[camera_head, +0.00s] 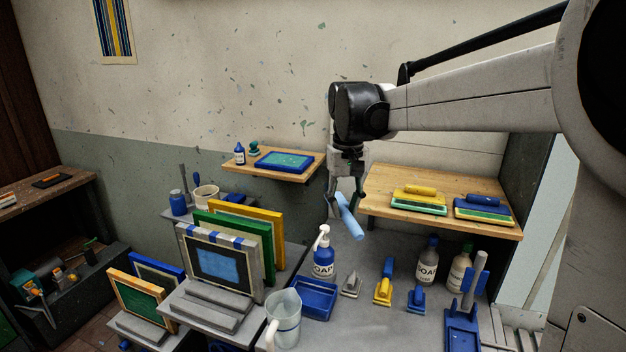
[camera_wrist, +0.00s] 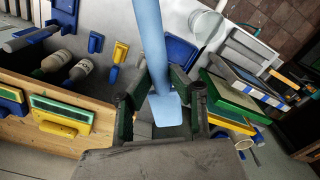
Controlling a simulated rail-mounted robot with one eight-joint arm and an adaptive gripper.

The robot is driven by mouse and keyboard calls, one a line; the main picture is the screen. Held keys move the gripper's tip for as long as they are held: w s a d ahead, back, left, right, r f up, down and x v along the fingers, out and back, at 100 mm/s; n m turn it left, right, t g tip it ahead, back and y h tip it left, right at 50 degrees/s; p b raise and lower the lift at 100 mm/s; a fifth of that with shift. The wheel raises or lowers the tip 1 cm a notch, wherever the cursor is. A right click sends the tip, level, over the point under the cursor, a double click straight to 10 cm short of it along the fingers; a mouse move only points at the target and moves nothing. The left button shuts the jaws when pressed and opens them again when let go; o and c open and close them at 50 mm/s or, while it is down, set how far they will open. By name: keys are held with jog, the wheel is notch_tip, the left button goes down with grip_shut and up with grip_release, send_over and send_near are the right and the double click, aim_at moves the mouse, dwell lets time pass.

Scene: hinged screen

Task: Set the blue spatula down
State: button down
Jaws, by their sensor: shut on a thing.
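The light blue spatula (camera_head: 351,221) hangs tilted in the air above the grey table in the head view. My gripper (camera_head: 346,198) is shut on it. In the wrist view the long blue handle (camera_wrist: 150,40) runs up and away from my gripper (camera_wrist: 161,82), and the flat wide end (camera_wrist: 166,109) lies between the fingers. The spatula touches nothing else that I can see. The exact contact of the fingers is partly hidden.
Below are a soap pump bottle (camera_head: 323,256), a blue tray (camera_head: 313,300), a clear jug (camera_head: 285,322) and small grey, yellow and blue tools. Framed screens (camera_head: 219,262) stand left. A wooden shelf (camera_head: 380,204) is on the right. Some grey table (camera_head: 352,258) is bare.

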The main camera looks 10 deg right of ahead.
aim_at(343, 196)
jog(key=w, duration=0.2)
jog(key=w+d, duration=0.1)
jog(key=w, duration=0.3)
jog(key=shift+w+d+f+b, duration=0.1)
jog(key=shift+w+d+b, duration=0.1)
jog(key=shift+d+b, duration=0.2)
jog(key=shift+m, duration=0.3)
jog(key=w+d+f+b, duration=0.1)
jog(key=w+d+f, duration=0.1)
jog(key=w+d, duration=0.3)
jog(key=w+d+f+b, duration=0.1)
jog(key=w+d+f, duration=0.1)
jog(key=w+d, duration=0.4)
jog(key=w+d+f+b, duration=0.1)
jog(key=w+d+f, duration=0.1)
jog(key=w+d, duration=0.4)
jog(key=shift+w, duration=0.2)
jog(key=shift+w+d+f, duration=0.2)
jog(key=shift+w+d, duration=0.05)
jog(key=shift+d, duration=0.2)
jog(key=shift+f, duration=0.2)
jog(key=shift+f+b, duration=0.6)
jog(key=shift+f, duration=0.3)
jog(key=c, duration=1.1)
grip_release()
jog(key=shift+c, duration=0.2)
jog(key=shift+r, duration=0.2)
